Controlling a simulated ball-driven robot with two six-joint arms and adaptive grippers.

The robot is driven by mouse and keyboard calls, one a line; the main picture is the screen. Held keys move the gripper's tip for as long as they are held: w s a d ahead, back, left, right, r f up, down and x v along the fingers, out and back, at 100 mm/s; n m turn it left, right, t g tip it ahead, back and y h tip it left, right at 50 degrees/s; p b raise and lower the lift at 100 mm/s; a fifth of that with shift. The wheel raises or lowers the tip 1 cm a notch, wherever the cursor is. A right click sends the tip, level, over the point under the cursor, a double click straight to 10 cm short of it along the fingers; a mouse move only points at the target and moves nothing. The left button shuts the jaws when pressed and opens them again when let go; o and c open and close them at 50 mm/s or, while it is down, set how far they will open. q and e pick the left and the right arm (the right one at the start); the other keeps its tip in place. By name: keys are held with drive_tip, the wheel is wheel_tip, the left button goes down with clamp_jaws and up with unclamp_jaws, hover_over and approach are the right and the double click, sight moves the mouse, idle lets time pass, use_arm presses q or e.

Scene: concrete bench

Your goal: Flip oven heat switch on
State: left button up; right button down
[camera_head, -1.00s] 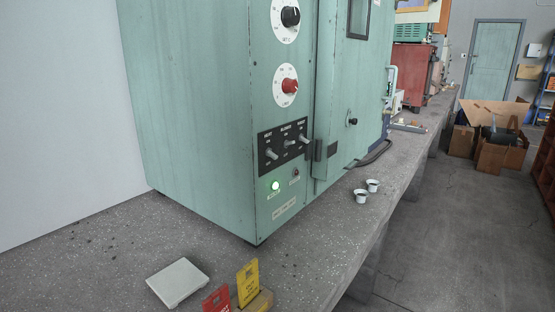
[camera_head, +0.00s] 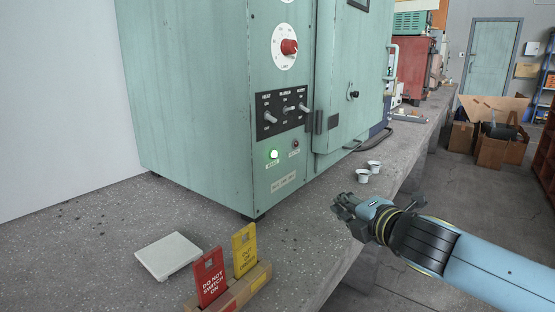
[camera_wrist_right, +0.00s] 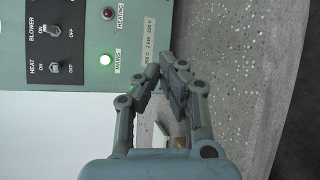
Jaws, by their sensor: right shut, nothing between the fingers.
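The green oven (camera_head: 200,100) has a black switch panel (camera_head: 284,122) with three toggle switches. The leftmost, the HEAT switch (camera_head: 271,118), appears tipped down in the head view. The HEAT switch (camera_wrist_right: 54,68) also shows in the right wrist view, between its ON and OFF marks. The mains lamp (camera_head: 274,154) is lit green; the heating lamp (camera_head: 295,143) looks dark. My right gripper (camera_head: 338,206) is shut and empty, over the bench edge, right of and below the panel, apart from it. It also shows in the right wrist view (camera_wrist_right: 167,66). My left gripper is out of view.
A red "do not switch on" card (camera_head: 209,278) and a yellow card (camera_head: 244,248) stand in a wooden block. A pale square plate (camera_head: 168,255) lies left of them.

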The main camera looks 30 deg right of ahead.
drive_tip(key=w+a+r+n+t+y, duration=0.1)
drive_tip(key=w+r+n+y, duration=0.2)
drive_tip(key=n, duration=0.7)
drive_tip(key=w+a+r+n+y, duration=0.2)
drive_tip(key=r+n+y, duration=0.5)
drive_tip(key=n, duration=0.4)
drive_tip(key=shift+w+r+t, duration=0.4)
drive_tip(key=shift+w+r, duration=0.25)
drive_tip(key=shift+r, duration=0.25)
drive_tip(key=p, duration=0.3)
approach(265, 133)
drive_tip(key=x, duration=0.5)
drive_tip(key=shift+r, duration=0.1)
drive_tip(key=shift+w+a, duration=0.3)
drive_tip(key=shift+w, duration=0.35)
